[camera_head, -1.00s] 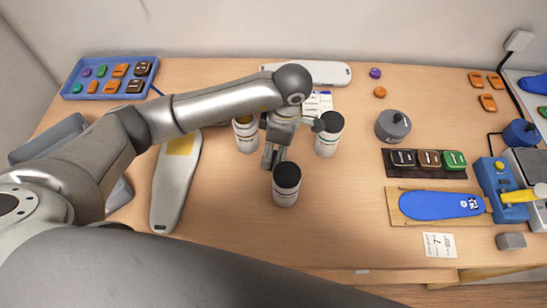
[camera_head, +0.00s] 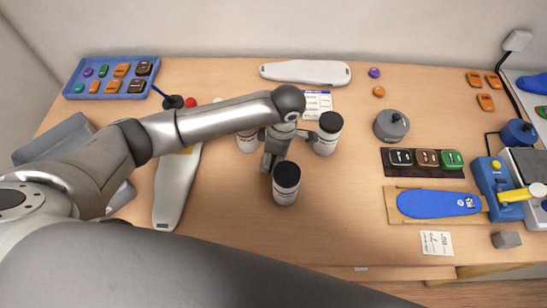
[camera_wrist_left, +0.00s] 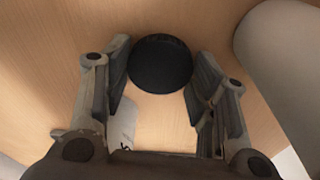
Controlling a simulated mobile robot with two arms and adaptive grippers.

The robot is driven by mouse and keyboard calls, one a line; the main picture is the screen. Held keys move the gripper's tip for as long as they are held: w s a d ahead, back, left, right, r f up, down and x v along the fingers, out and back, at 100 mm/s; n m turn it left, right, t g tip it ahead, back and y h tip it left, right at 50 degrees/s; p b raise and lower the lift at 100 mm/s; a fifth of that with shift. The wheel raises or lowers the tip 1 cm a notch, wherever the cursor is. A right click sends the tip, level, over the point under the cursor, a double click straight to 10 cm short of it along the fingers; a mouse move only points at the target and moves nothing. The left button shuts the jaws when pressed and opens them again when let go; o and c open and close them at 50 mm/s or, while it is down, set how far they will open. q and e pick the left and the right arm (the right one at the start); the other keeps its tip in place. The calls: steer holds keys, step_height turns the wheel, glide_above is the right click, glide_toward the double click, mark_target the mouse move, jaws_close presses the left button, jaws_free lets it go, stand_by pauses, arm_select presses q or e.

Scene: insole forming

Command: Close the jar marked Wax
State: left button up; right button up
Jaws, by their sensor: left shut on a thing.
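Three white jars stand on the table. The back left jar (camera_head: 247,143) is mostly covered by my left arm. The right jar (camera_head: 325,142) and the front jar (camera_head: 285,190) show black tops. The markings are too small to read, so I cannot tell which is Wax. My left gripper (camera_head: 273,160) is just behind the front jar. In the left wrist view, my left gripper (camera_wrist_left: 158,78) is shut on a round black lid (camera_wrist_left: 160,60). I cannot tell whether this lid sits on a jar. My right gripper is not in view.
A blue tray (camera_head: 68,91) is at the back left. A long pale insole form (camera_head: 170,195) lies left of the jars, another (camera_head: 305,72) at the back. A grey knobbed weight (camera_head: 391,125) and a blue insole (camera_head: 438,204) lie right. The table front of the jars is clear.

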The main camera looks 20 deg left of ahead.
mark_target(273, 160)
arm_select(q)
steer(key=shift+r, duration=0.1)
step_height(273, 160, up, 10)
steer(key=b, duration=0.2)
steer(key=shift+b, duration=0.4)
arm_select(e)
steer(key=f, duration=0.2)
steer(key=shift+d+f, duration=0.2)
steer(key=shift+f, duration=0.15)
arm_select(q)
steer(key=shift+a, duration=0.1)
steer(key=s+a+r+m, duration=0.2)
steer(key=s+m, duration=0.2)
steer(key=m, duration=0.5)
steer(key=s+a+r+m+t+h, duration=0.1)
steer(key=s+a+r+m, duration=0.1)
steer(key=m, duration=0.8)
steer(key=shift+s+a+r+t, duration=0.25)
steer(key=shift+s+a+t, duration=0.05)
steer(key=shift+s+a, duration=0.55)
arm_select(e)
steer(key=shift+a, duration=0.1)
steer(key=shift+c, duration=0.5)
